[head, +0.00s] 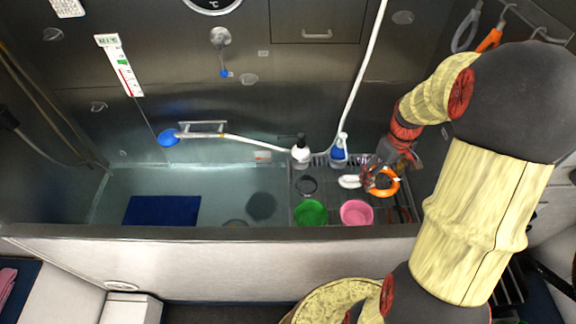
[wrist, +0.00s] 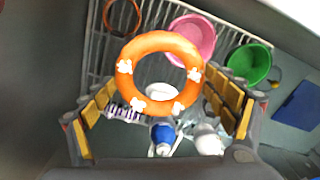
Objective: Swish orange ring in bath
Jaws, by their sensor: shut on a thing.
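The orange ring (head: 384,195) with white marks is held at my gripper (head: 373,178), over the slatted rack at the right end of the bath (head: 230,231). In the wrist view the ring (wrist: 158,41) appears face-on, in front of the yellow-padded fingers of my gripper (wrist: 165,95). My gripper is shut on the ring; the exact contact points are unclear. The bath's left part holds clear bluish water (head: 225,185), with a dark blue mat (head: 160,210) showing in it. The ring is right of this water.
A green bowl (head: 310,213), a pink bowl (head: 356,213) and a white object (head: 349,181) are on the rack. A white bottle (head: 301,156) and a blue-and-white spray bottle (head: 339,155) stand behind. A blue-headed wand (head: 168,137) runs along the back wall.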

